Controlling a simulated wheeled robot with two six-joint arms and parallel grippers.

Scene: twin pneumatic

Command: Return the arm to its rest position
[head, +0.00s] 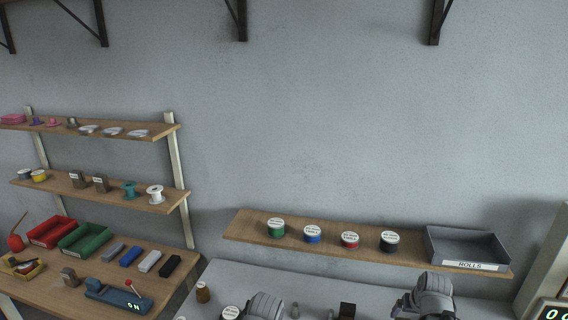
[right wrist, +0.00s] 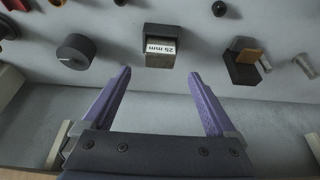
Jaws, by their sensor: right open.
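My right gripper (right wrist: 159,73) shows in the right wrist view with its two purple fingers spread wide and nothing between them. Beyond the fingertips is a dark block labelled 25 mm (right wrist: 160,47), apart from both fingers. In the head view, a grey part of my right arm (head: 430,298) shows at the bottom right, below the wall shelf. Another grey arm part (head: 263,306) shows at the bottom centre. My left gripper's fingers are not visible.
A wooden shelf (head: 330,251) holds several labelled rolls and a grey ROLLS tray (head: 467,249). Left, a shelf unit stands above a bench with red (head: 50,232) and green (head: 85,239) trays. In the wrist view, a black round piece (right wrist: 75,52) and black block (right wrist: 241,72) flank the gripper.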

